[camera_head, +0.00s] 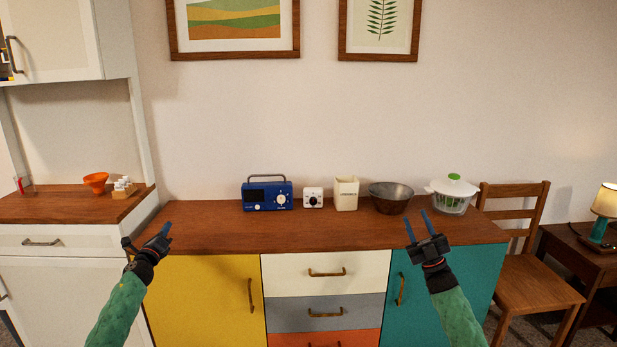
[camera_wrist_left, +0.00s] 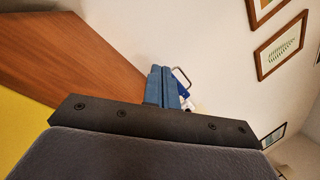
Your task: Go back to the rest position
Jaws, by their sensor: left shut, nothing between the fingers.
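My left gripper (camera_head: 166,229) is at the left front of the wooden sideboard, in front of the yellow door, with its fingers pointing up and slightly right. Its blue fingers are together and empty, and they also show in the left wrist view (camera_wrist_left: 161,86). My right gripper (camera_head: 417,225) is in front of the right part of the sideboard, above the teal door. Its two blue fingers are apart, with nothing between them. Neither gripper touches any object that I can see.
The sideboard top (camera_head: 220,231) holds a blue radio (camera_head: 267,195), a white timer (camera_head: 313,198), a cream canister (camera_head: 346,193), a dark bowl (camera_head: 390,198) and a salad spinner (camera_head: 452,195). A hutch counter (camera_head: 60,207) with an orange bowl (camera_head: 96,181) stands left. A chair (camera_head: 530,265) stands right.

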